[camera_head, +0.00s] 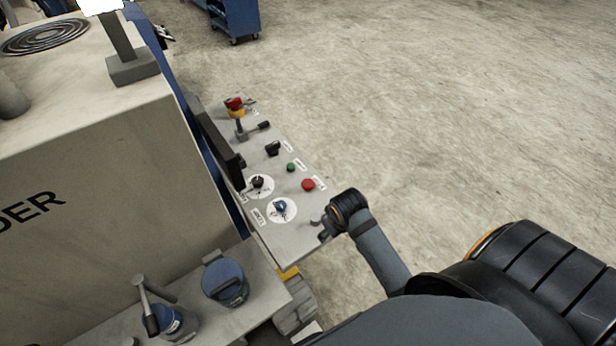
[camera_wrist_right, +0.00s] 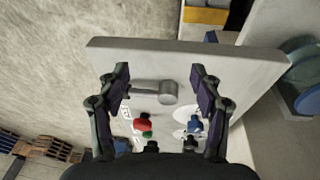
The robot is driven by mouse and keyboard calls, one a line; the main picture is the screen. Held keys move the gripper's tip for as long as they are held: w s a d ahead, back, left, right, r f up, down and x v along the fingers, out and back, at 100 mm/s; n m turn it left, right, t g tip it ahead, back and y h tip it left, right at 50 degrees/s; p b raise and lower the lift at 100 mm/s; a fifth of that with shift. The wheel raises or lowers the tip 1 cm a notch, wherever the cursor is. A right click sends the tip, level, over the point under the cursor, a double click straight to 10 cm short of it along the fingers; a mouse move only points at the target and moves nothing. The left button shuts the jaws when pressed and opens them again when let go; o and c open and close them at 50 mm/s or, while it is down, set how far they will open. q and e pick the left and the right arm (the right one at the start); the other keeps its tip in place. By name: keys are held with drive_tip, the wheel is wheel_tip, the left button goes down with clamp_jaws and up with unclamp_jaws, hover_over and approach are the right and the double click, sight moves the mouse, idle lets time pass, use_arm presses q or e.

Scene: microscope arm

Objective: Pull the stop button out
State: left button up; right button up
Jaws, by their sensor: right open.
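A control panel (camera_head: 292,238) carries several buttons and knobs. A red button (camera_head: 308,185) stands on its right side next to a small green button (camera_head: 290,167). A red cap on a yellow base (camera_head: 235,107) stands at the panel's far end. I cannot tell from the labels which red one is the stop button. My right gripper (camera_head: 325,232) is at the panel's near right corner. My left gripper is out of view.
A blue dial (camera_head: 281,206) and a black dial (camera_head: 258,182) sit on the panel's left side. A large beige machine (camera_head: 90,180) rises to the left. Blue-topped parts (camera_head: 224,280) stand at the near side. The floor to the right is clear.

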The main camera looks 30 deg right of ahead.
drive_tip(key=shift+n+g, duration=0.3)
drive_tip(key=shift+g, duration=0.2)
drive_tip(key=w, duration=0.5)
drive_tip(key=w+d+r, duration=0.1)
drive_tip(key=w, duration=0.2)
drive_tip(key=shift+w, duration=0.25)
wheel_tip(320, 180, up, 8)
drive_tip(key=n+g+y, duration=0.1)
drive_tip(key=n+g, duration=0.1)
hover_over(308, 183)
wheel_tip(308, 183, down, 9)
drive_tip(key=p, duration=0.3)
drive_tip(key=shift+f, duration=0.55)
clamp_jaws()
